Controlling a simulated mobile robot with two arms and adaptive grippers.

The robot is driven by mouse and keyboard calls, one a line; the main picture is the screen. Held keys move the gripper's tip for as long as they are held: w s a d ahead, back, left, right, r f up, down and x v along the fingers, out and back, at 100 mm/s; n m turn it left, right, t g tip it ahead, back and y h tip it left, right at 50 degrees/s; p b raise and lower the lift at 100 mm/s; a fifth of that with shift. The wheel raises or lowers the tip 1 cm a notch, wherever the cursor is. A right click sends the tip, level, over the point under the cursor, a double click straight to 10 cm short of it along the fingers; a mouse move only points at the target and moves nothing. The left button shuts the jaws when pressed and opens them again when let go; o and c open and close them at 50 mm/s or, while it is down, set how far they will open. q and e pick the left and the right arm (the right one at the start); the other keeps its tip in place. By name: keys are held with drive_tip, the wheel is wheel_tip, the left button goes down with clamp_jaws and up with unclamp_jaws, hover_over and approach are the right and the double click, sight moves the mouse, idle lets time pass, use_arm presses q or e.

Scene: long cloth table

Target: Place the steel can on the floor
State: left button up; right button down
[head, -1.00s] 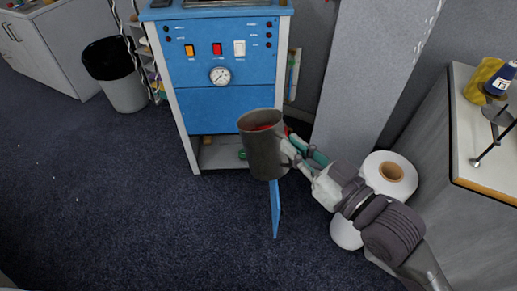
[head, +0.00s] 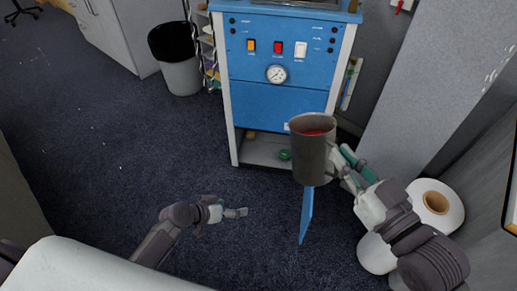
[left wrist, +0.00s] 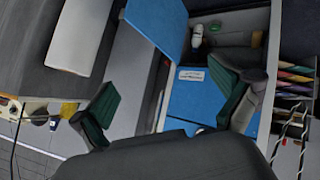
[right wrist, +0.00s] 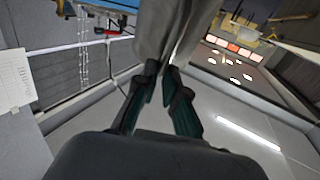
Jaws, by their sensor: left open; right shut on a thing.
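The steel can (head: 311,158) is a grey, open-topped cylinder with something red inside. It is held upright in the air above the floor (head: 130,185), a dark blue carpet. My right gripper (head: 338,168) is shut on the can's right side. The can (right wrist: 172,28) also shows at the top of the right wrist view, between the fingertips. My left gripper (head: 238,212) is open and empty, lower left of the can and apart from it. Its spread fingers show in the left wrist view (left wrist: 168,108).
A blue machine (head: 285,65) with a gauge stands behind the can. A blue panel (head: 306,215) shows below the can. A black-and-white bin (head: 178,60) is at the back left. Open carpet lies at left and centre.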

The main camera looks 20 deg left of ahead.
sight(315, 146)
use_arm(q)
drive_tip(key=w+d+r+m+t+h, duration=0.1)
drive_tip(key=w+d+r+m+h, duration=0.15)
drive_tip(key=r, duration=0.75)
drive_tip(key=w+d+r+m+h, duration=0.1)
drive_tip(key=d+r+h, duration=0.2)
drive_tip(key=r, duration=0.7)
drive_tip(key=s+d+r+m+g+h, duration=0.1)
drive_tip(key=s+d+r+m+h, duration=0.15)
drive_tip(key=r, duration=0.45)
drive_tip(key=s+d+r+m+g+h, duration=0.1)
drive_tip(key=s+d+r+m+h, duration=0.15)
drive_tip(key=r, duration=0.45)
drive_tip(key=shift+m, duration=0.25)
drive_tip(key=x, duration=1.1)
drive_tip(key=shift+s, duration=0.1)
use_arm(e)
drive_tip(key=shift+r, duration=0.1)
use_arm(q)
drive_tip(key=shift+c, duration=0.3)
drive_tip(key=c, duration=0.8)
drive_tip(key=shift+r, duration=0.1)
drive_tip(key=shift+c, duration=0.6)
use_arm(e)
drive_tip(key=c, duration=1.2)
unclamp_jaws()
drive_tip(key=shift+d, duration=0.1)
